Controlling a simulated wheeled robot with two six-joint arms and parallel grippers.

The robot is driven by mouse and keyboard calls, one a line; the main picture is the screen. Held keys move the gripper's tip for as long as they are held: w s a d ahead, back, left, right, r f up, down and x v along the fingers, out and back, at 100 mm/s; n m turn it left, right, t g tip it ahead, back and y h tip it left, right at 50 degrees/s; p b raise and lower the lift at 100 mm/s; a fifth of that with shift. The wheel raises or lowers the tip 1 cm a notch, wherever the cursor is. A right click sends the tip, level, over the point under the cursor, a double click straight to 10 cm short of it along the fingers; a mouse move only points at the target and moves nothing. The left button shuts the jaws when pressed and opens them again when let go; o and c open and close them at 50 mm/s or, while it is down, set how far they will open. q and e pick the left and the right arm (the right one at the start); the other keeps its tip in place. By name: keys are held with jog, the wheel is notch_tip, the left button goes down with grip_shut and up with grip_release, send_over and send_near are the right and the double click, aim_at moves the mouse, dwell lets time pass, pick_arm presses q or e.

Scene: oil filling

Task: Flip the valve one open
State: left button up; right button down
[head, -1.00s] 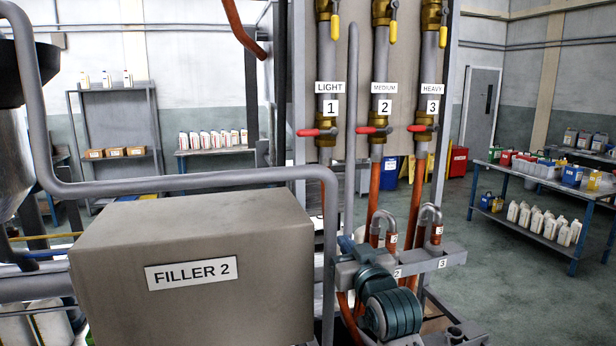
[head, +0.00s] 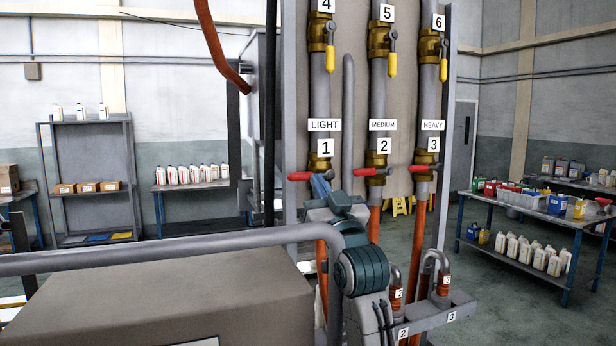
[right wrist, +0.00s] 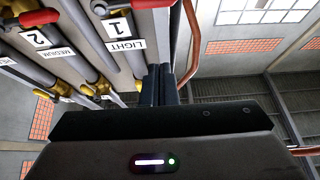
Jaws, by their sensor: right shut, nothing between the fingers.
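Valve one is the brass valve (head: 319,163) under the LIGHT and 1 labels. Its red handle (head: 300,176) points left, across the pipe. In the right wrist view the red handle (right wrist: 150,3) is partly cut off at the top edge. My right gripper (head: 320,185) is shut and empty, pointing up just below the valve, close to the handle's inner end. I cannot tell whether it touches. Its dark fingers (right wrist: 160,85) show together in the right wrist view. My left gripper is out of view.
Valve two's red handle (head: 366,172) and valve three's red handle (head: 423,169) sit to the right, also across their pipes. Yellow-handled valves hang above. A bent grey pipe (head: 200,252) and the filler box (head: 160,295) lie in front at lower left.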

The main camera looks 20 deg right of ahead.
notch_tip(320, 180, up, 6)
jog(key=f+p, duration=0.1)
jog(key=p, duration=0.5)
send_over(303, 174)
jog(key=s, duration=0.3)
jog(key=f, duration=0.1)
jog(key=f+p, duration=0.2)
jog(key=f, duration=0.1)
jog(key=shift+w+a, duration=0.25)
jog(key=shift+w, duration=0.1)
jog(key=shift+w+f, duration=0.1)
jog(key=shift+w, duration=0.05)
